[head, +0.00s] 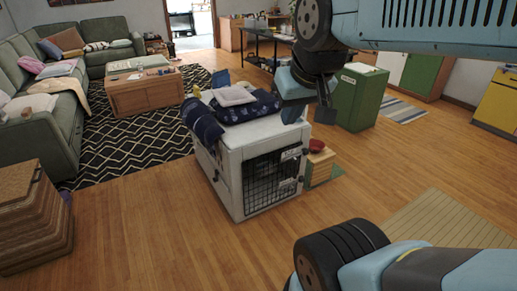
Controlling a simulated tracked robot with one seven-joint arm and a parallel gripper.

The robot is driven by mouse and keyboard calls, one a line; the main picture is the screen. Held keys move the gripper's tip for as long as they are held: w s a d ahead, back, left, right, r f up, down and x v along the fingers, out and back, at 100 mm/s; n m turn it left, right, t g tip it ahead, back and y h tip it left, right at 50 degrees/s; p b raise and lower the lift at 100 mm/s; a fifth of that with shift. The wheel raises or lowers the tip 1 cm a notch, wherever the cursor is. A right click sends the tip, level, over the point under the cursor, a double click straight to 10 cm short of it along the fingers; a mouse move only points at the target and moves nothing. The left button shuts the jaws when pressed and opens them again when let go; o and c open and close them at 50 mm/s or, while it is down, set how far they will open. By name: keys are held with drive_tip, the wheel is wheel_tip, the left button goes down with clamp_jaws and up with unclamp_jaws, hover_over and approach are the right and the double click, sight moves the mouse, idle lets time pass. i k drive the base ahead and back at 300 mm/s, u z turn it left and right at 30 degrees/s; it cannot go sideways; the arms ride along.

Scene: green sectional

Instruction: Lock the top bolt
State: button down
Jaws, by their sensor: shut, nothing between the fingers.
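A white crate (231,160) stands on the wood floor in the middle of the head view, its dark wire door (268,182) facing the lower right. A small light fitting that looks like the top bolt (291,154) sits near the door's upper right corner. A second, lower fitting (287,184) shows below it. Both are too small to tell whether they are locked. My gripper (326,115) hangs from my arm up and to the right of the top bolt in the picture, apart from it. It is shut and empty.
Folded cloths and a pillow (235,96) lie on the crate. A wooden box (319,165) with a red bowl (316,146) stands close to the crate's right. A green cabinet (358,97) is behind my gripper. The floor in front of the crate is clear.

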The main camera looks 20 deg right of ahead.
sight(293, 157)
drive_tip(key=z, duration=0.2)
drive_tip(key=i, duration=1.15)
drive_tip(key=z, duration=0.65)
drive_tip(key=k, duration=0.85)
drive_tip(key=z, duration=0.1)
drive_tip(key=i, duration=0.9)
drive_tip(key=u, duration=0.05)
